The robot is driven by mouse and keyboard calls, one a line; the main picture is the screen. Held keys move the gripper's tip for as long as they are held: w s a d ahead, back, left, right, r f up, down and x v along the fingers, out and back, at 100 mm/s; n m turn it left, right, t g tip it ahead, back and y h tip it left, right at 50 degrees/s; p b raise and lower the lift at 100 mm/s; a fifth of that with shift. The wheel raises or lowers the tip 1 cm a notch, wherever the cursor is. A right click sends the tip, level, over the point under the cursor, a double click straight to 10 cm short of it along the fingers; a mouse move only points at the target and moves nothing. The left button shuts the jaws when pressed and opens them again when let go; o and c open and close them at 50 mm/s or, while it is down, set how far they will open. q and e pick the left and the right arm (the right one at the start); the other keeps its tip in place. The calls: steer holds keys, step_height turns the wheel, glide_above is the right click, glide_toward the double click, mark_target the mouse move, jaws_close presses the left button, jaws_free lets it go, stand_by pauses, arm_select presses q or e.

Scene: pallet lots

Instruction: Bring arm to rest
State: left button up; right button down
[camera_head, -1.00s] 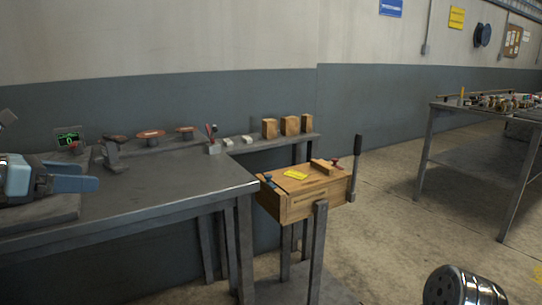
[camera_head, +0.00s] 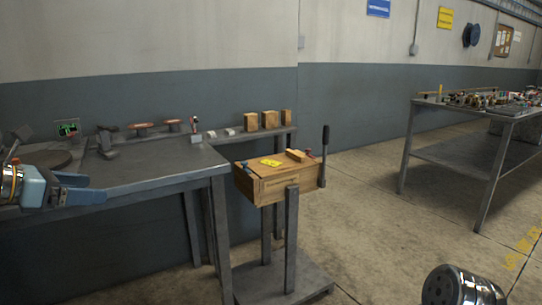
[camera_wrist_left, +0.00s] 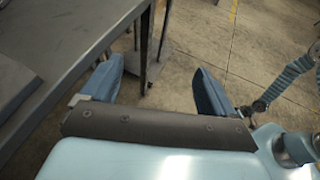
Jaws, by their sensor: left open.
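My left gripper (camera_head: 88,188) comes in from the left edge of the head view, in front of the grey workbench (camera_head: 150,172). Its blue fingers (camera_wrist_left: 160,85) stand wide apart in the left wrist view with nothing between them. Below them the wrist view shows the concrete floor, a table leg and the bench edge. My right gripper is not seen in either view.
A wooden box (camera_head: 275,188) with a yellow label stands on a metal stand right of the bench. Several wooden blocks (camera_head: 268,120) sit on a back shelf. A second table (camera_head: 470,155) holding many small items stands at the right. Open floor (camera_head: 385,220) lies between.

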arm_select(q)
steer(key=w+d+f+m+g+y, duration=0.1)
steer(key=w+d+f+m, duration=0.15)
steer(key=f, duration=0.75)
steer(key=w+d+f+m+g+y, duration=0.15)
steer(key=w+f, duration=0.25)
steer(key=f, duration=0.7)
steer(key=s+d+f+m+g, duration=0.1)
steer(key=d+f+m+g, duration=0.15)
steer(key=f, duration=0.65)
steer(key=s+d+f+m+g, duration=0.1)
steer(key=d+f+m, duration=0.2)
steer(key=f, duration=0.6)
steer(key=s+d+f+m+g+y, duration=0.1)
steer(key=s+d+f+m, duration=0.35)
steer(key=f, duration=0.25)
steer(key=s+d+f+m+g, duration=0.1)
steer(key=s+d+f+m, duration=0.3)
steer(key=f, duration=0.4)
steer(key=s+d+f+m+g, duration=0.1)
steer(key=s+d+f+m, duration=0.2)
steer(key=s, duration=0.3)
steer(key=s+d+f+m, duration=0.3)
steer(key=s+d+m, duration=0.1)
steer(key=s+d, duration=0.1)
steer(key=shift+s+d+f+m+g, duration=0.3)
steer(key=shift+s+d+m+g, duration=0.1)
steer(key=shift+s, duration=0.5)
